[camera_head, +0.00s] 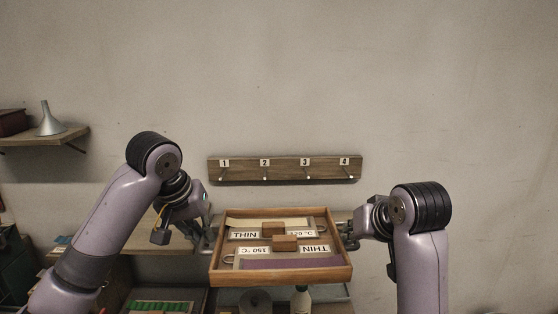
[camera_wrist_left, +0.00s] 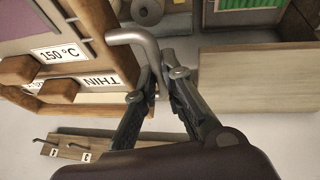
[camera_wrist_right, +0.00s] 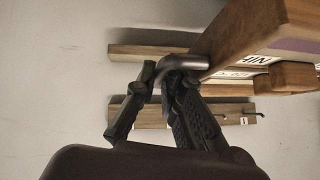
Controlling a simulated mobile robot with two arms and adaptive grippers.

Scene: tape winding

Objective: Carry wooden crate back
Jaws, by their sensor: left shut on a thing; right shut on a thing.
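The wooden crate (camera_head: 281,276) is a shallow open tray, held up between my two grippers in the head view. Inside are labelled boards reading "THIN" and "150 °C" with small wooden blocks. My left gripper (camera_head: 207,238) is at its left side; in the left wrist view its fingers (camera_wrist_left: 160,85) are closed around the bent metal handle (camera_wrist_left: 132,37). My right gripper (camera_head: 350,232) is at its right side; in the right wrist view its fingers (camera_wrist_right: 163,77) are closed on the other metal handle (camera_wrist_right: 186,62). The crate looks about level.
A wooden peg rail (camera_head: 284,170) numbered 1 to 4 is on the wall behind the crate. A bench (camera_head: 150,238) lies behind and below. A white bottle (camera_head: 301,300) and green items (camera_head: 160,306) are lower down. A shelf with a funnel (camera_head: 48,121) is at left.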

